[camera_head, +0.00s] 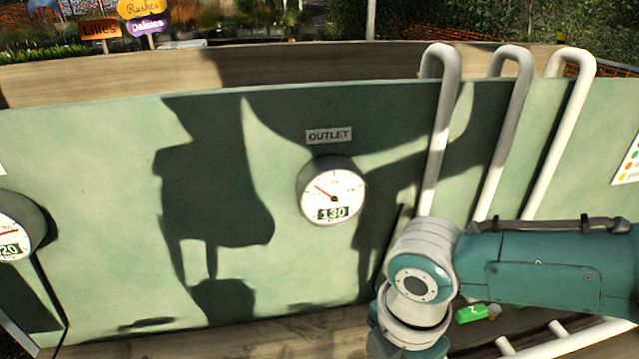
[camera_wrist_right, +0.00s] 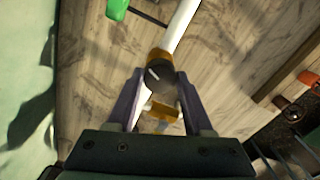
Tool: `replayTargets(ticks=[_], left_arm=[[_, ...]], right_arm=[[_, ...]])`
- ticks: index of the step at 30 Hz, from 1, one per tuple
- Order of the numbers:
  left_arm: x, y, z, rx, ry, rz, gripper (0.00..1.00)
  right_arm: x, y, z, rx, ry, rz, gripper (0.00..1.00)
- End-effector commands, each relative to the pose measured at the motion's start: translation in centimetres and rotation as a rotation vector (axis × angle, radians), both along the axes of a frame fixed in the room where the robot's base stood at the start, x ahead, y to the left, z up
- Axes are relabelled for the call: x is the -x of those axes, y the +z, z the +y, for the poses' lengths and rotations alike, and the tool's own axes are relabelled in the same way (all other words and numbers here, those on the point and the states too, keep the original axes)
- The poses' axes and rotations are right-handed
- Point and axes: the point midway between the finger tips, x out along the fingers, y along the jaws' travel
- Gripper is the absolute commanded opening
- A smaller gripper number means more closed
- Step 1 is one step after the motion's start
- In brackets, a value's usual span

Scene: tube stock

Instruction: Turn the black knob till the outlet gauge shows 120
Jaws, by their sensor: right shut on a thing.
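The outlet gauge (camera_head: 331,190) is on the pale green panel, under an OUTLET label (camera_head: 329,135). Its digital window reads 130 and its red needle points up and to the left. In the right wrist view, the black knob (camera_wrist_right: 160,73) has a pale mark on its face and sits on a brass fitting on a white pipe. My right gripper (camera_wrist_right: 158,88) is shut on the knob, one finger on each side. In the head view, my right arm comes in from the right and its gripper is out of sight. My left gripper is not in view.
Another gauge (camera_head: 12,227) is cut off at the left edge, its window ending in 20. Several white bent pipes (camera_head: 440,130) rise behind my right arm. A green tag (camera_head: 471,313) shows beside the arm. A wooden surface (camera_wrist_right: 235,45) lies below the knob.

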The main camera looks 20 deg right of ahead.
Motion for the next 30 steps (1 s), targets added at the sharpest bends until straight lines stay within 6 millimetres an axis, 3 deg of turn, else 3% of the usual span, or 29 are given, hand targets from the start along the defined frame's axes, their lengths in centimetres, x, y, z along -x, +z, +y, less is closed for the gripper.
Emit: replayTargets(ticks=[14, 15, 22, 30], left_arm=[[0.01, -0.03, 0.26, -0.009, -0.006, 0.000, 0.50], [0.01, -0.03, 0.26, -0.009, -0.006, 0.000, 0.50], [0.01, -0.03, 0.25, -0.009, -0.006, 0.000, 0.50], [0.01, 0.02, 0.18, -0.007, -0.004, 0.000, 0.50]], right_arm=[[-0.01, 0.02, 0.04, -0.001, 0.014, 0.000, 0.00], [-0.01, 0.03, 0.04, -0.001, 0.013, 0.000, 0.55], [-0.01, 0.02, 0.03, -0.001, 0.013, 0.000, 0.81], [-0.01, 0.13, 0.01, 0.000, 0.013, 0.000, 0.81]])
